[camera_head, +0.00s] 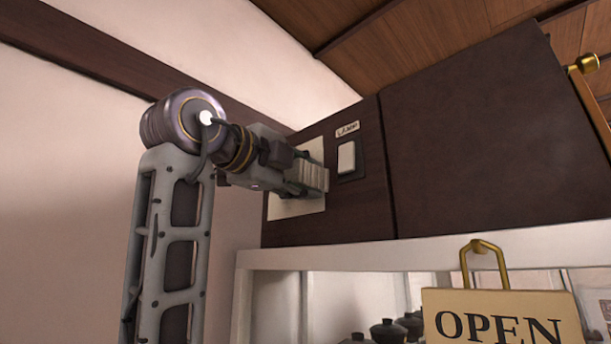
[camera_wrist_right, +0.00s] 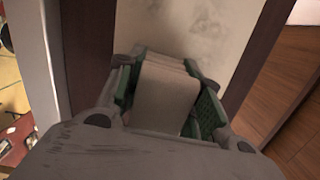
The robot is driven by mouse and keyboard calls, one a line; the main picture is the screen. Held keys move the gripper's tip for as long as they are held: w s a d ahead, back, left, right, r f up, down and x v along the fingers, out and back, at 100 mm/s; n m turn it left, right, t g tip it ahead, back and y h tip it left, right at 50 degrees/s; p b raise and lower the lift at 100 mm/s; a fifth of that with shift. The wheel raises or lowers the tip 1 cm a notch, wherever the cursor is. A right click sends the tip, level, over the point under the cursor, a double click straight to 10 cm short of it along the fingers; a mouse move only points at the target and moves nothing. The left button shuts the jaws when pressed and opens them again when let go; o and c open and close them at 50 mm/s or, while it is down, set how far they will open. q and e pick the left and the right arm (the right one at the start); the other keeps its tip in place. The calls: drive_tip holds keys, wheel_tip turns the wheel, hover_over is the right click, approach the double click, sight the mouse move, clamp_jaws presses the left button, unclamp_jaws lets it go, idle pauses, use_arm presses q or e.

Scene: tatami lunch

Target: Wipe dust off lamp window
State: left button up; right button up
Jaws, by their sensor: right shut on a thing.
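The lamp window is a pale cream panel (camera_head: 312,207) set in a dark brown wooden face. In the right wrist view the window (camera_wrist_right: 222,48) shows grey dusty smudges near the top. My right gripper (camera_head: 298,182) is in front of the window and hides part of it. It is shut on a beige folded cloth (camera_wrist_right: 165,92), held between green-padded fingers. In the head view the cloth (camera_head: 315,178) shows as layered folds close to the window; I cannot tell whether it touches. My left gripper is not in view.
A light switch (camera_head: 346,158) with a small label (camera_head: 347,129) above it sits right of the window. A white shelf frame (camera_head: 400,257) runs below, with dark lidded pots (camera_head: 388,331) inside. An OPEN sign (camera_head: 500,312) hangs at lower right.

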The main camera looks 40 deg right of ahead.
drive_tip(key=shift+w+a+p, duration=0.1)
drive_tip(key=shift+w+p, duration=0.45)
drive_tip(key=shift+w, duration=0.85)
drive_tip(key=shift+w, duration=0.1)
drive_tip(key=shift+w+a+p, duration=0.15)
drive_tip(key=shift+w+p, duration=0.75)
drive_tip(key=shift+w, duration=0.85)
drive_tip(key=shift+w, duration=0.1)
drive_tip(key=shift+w+a+p, duration=0.1)
drive_tip(key=shift+w+p, duration=0.85)
drive_tip(key=shift+w, duration=0.8)
drive_tip(key=shift+r, duration=0.15)
